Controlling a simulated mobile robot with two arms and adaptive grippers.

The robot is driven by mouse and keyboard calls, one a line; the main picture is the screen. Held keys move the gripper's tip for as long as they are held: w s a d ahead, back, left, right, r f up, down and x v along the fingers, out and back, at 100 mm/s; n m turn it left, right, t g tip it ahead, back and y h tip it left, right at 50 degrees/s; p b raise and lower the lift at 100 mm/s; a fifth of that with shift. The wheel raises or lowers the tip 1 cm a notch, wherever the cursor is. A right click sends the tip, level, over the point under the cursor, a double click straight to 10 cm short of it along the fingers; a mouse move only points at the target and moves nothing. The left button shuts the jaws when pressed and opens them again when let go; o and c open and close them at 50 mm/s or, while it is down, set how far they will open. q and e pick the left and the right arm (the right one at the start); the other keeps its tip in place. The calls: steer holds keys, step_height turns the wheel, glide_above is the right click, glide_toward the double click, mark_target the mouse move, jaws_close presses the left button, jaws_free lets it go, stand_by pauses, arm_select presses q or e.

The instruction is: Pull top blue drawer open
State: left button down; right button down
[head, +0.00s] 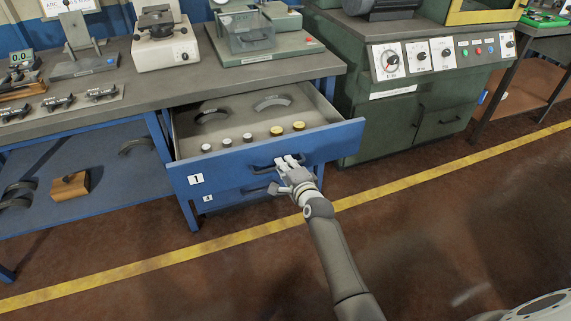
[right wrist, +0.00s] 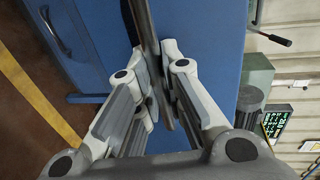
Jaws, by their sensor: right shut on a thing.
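The top blue drawer (head: 222,172), marked 1, is pulled out from under the grey workbench, so its inside shows. Its blue front also shows in the right wrist view (right wrist: 205,30). My right gripper (head: 288,163) is at the drawer front, shut on the dark drawer handle (head: 262,168). In the right wrist view, the two fingers of the gripper (right wrist: 162,85) close on the handle bar (right wrist: 146,25) from both sides. My left gripper is in neither view.
Inside the drawer lie two curved brake shoes (head: 272,102) and several small round white and yellow parts (head: 277,131). A second blue drawer (head: 232,196) is below, shut. A green machine cabinet (head: 400,125) stands close on the right. The floor in front is clear.

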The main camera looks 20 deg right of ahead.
steer(key=c, duration=1.5)
jaws_free()
steer(key=shift+c, duration=0.2)
steer(key=v, duration=1.2)
steer(key=shift+a+f, duration=0.1)
